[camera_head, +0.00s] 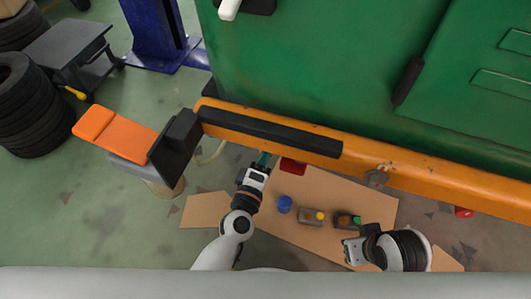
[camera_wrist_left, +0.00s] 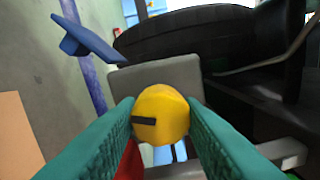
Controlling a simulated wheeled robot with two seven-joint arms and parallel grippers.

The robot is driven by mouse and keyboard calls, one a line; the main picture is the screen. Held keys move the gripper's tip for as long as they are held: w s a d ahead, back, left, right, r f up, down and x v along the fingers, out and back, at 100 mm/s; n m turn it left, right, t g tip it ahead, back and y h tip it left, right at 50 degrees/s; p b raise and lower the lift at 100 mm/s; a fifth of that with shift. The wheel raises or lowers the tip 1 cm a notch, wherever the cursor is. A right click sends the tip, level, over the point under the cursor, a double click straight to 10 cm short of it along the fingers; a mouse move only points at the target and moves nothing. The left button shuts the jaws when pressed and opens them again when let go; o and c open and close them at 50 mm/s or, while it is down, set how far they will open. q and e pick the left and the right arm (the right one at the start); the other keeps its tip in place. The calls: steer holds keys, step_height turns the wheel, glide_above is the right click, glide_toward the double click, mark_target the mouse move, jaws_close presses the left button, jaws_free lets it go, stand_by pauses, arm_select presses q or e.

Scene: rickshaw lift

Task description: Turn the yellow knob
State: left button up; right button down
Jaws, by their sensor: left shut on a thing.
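In the left wrist view the yellow knob (camera_wrist_left: 161,115) sits between the two teal fingers of my left gripper (camera_wrist_left: 163,122), which press on its left and right sides. A dark mark on the knob's face lies nearly level, toward its left. A grey block (camera_wrist_left: 160,76) is behind the knob. In the head view my left gripper (camera_head: 263,160) reaches to the lower edge of the orange beam (camera_head: 430,183), and the held knob is hidden there. My right gripper (camera_head: 352,251) is low on the right, apart from the beam; its finger gap is unclear.
A green vehicle body (camera_head: 330,60) rises above the beam. Tyres (camera_head: 35,105) and an orange pad (camera_head: 115,132) are at left.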

arm_select(q)
steer(key=shift+n+y+b, duration=0.3)
steer(key=shift+n+b, duration=0.4)
steer(key=shift+n, duration=6)
steer(key=o, duration=1)
